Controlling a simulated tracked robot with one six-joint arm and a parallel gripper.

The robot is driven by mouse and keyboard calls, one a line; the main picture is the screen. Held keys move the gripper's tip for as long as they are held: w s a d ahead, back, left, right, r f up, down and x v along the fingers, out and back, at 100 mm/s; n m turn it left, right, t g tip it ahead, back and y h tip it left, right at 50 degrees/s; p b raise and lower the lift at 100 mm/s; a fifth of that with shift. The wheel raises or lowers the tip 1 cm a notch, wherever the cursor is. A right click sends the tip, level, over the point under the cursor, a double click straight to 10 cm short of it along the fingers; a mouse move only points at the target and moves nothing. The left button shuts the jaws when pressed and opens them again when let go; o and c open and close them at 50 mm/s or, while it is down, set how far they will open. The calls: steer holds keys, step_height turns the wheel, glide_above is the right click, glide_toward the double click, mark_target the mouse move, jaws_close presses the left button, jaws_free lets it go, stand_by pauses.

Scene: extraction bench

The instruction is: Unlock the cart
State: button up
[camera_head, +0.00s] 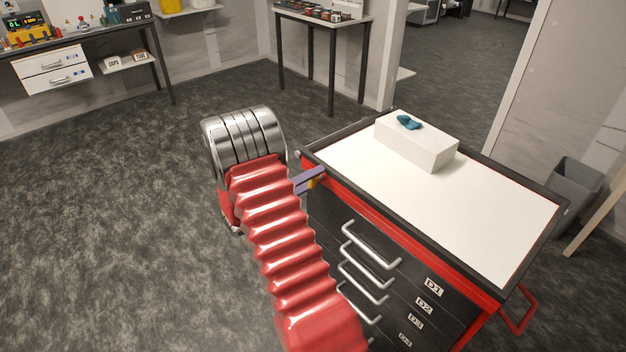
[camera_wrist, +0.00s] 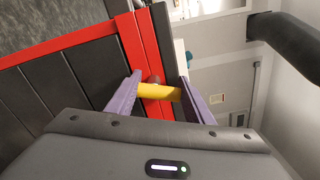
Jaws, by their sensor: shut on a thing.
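The cart (camera_head: 470,215) is black and red with a white top and stands at the right in the head view. Its front has several drawers with silver handles, labelled D1, D2 and so on. My gripper (camera_head: 308,181) is at the cart's upper left front corner. In the wrist view, its two purple fingers (camera_wrist: 158,82) are closed on the ends of a short yellow piece (camera_wrist: 158,92). The yellow piece lies across the cart's red edge (camera_wrist: 146,60), by a small round knob or pin. I cannot tell whether it is a key or a latch.
A white box (camera_head: 415,142) with a teal item (camera_head: 408,122) on it sits on the cart top. A grey bin (camera_head: 573,185) stands right of the cart. Benches line the back. Open carpet lies at the left.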

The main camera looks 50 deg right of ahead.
steer(key=shift+w+f+n, duration=0.15)
steer(key=shift+w+n, duration=0.05)
steer(key=shift+n, duration=0.95)
steer(key=shift+w+f+n, duration=0.1)
steer(key=shift+w+n, duration=0.1)
steer(key=shift+n, duration=0.95)
steer(key=o, duration=1)
steer(key=shift+o, duration=0.2)
steer(key=shift+a, duration=0.1)
steer(key=w+a, duration=0.1)
steer(key=a, duration=1.2)
steer(key=shift+w+a, duration=0.2)
steer(key=shift+a, duration=0.1)
